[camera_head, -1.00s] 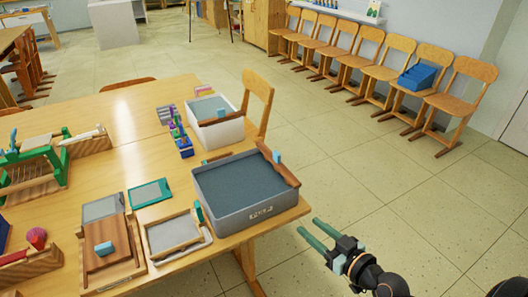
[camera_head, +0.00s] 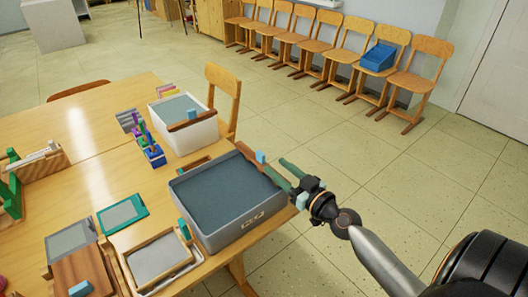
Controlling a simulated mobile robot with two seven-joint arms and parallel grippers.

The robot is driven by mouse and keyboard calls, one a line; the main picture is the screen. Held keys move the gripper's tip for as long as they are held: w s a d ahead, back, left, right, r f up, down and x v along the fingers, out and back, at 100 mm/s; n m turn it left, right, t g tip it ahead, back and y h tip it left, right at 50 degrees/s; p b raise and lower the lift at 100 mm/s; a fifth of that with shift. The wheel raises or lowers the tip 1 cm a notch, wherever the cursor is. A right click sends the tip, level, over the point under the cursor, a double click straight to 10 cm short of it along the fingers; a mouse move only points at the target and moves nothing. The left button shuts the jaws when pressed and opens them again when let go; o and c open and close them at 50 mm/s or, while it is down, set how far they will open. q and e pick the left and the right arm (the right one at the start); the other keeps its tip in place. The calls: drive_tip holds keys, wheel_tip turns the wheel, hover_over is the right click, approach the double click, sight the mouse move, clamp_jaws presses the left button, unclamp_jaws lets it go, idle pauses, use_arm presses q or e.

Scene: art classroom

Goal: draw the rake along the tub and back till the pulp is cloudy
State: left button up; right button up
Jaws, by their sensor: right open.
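A grey tub (camera_head: 222,233) filled with dark grey-blue pulp (camera_head: 225,190) stands at the right corner of the table. A brown wooden rake (camera_head: 250,156) with a light blue grip block (camera_head: 260,157) lies along the tub's right rim. My right gripper (camera_head: 287,178) is open beside the rake's near end, at the tub's right side. Its green fingers overlap the rake's end in the picture; I cannot tell whether they touch it. The pulp surface looks even and dark. My left gripper is not in view.
A white tub (camera_head: 187,137) with a similar brown bar stands behind the grey one. A blue rack with coloured bottles (camera_head: 151,152) stands left of it. Framed screens (camera_head: 160,258) lie at the front. Chairs (camera_head: 317,42) line the wall; the floor on the right is clear.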

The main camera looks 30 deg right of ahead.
sight(264, 157)
drive_tip(key=w, duration=0.4)
drive_tip(key=w+p, duration=0.1)
drive_tip(key=w, duration=0.1)
drive_tip(key=shift+w+a, duration=0.25)
drive_tip(key=shift+a, duration=0.05)
clamp_jaws()
idle(1.2)
